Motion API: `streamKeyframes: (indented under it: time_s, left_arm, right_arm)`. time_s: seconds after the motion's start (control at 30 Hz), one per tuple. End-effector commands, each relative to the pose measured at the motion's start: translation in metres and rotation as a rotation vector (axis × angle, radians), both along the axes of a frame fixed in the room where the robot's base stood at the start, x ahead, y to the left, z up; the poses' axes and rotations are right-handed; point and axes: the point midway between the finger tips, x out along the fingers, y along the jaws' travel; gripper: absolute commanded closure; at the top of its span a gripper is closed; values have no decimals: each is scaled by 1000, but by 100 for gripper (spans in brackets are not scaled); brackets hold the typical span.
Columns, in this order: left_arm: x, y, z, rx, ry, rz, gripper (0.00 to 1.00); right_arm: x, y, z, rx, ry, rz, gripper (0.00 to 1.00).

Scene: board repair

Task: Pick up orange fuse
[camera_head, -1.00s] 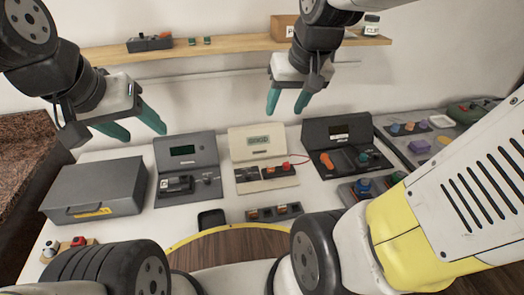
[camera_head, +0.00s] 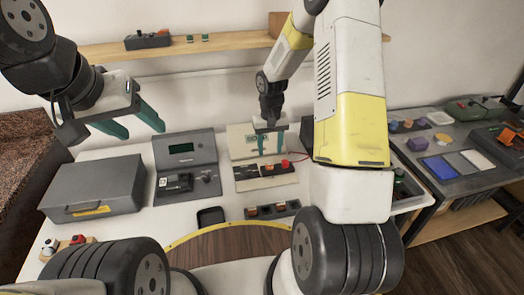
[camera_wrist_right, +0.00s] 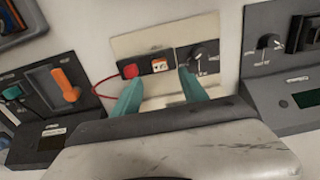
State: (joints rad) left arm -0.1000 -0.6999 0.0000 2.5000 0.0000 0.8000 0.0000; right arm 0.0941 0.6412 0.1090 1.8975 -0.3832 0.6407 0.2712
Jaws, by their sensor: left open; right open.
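A small orange-and-white part (camera_wrist_right: 160,65), possibly the orange fuse, sits beside a red part in a dark strip on the beige device (camera_wrist_right: 205,27). The beige device stands at mid-table in the head view (camera_head: 243,143). My right gripper (camera_head: 270,150) is open in front of it. In the right wrist view its teal fingertips (camera_wrist_right: 158,85) are apart near the strip, with nothing between them. A dark holder (camera_head: 272,211) near the table's front also carries small orange-brown parts; which one is the fuse I cannot tell. My left gripper (camera_head: 143,130) is open and empty above the grey case.
The grey case (camera_head: 95,188) and a dark tester (camera_head: 185,150) stand left of the beige device. A device with an orange lever (camera_wrist_right: 66,85) shows in the right wrist view. A red cable (camera_wrist_right: 97,88) runs from the beige device. My right arm hides table to the right.

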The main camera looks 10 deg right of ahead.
Motion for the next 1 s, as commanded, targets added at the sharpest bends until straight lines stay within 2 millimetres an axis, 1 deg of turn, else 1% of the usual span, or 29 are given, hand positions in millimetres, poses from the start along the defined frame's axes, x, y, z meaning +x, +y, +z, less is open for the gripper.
streamKeyframes:
  time_s: [0.1,0.27,0.4,0.5,0.6,0.8,0.87,0.9,0.97,1.0]
  left_arm:
    - [0,0,0,0,0,0,42]
    - [0,0,0,0,0,0,42]
    - [0,0,0,0,0,0,42]
    - [0,0,0,0,0,0,42]
    - [0,0,0,0,0,0,42]
    - [0,0,0,0,0,0,42]
    - [0,0,0,0,0,0,42]
    - [0,0,0,0,0,0,42]
    - [0,0,0,0,0,0,42]
    - [0,0,0,0,0,0,42]
  right_arm:
    - [-1,0,-14,1,3,-1,49]
    - [-3,0,-33,1,4,0,49]
    - [-4,1,-55,1,3,0,49]
    - [-4,1,-66,0,2,0,49]
    - [-4,1,-71,1,0,0,49]
    - [-3,1,-71,0,-1,-1,49]
    - [-3,1,-71,0,-1,-1,61]
    - [-3,1,-71,0,-1,-1,69]
    - [-3,1,-71,0,-1,-1,80]
    - [-3,1,-71,0,0,0,88]
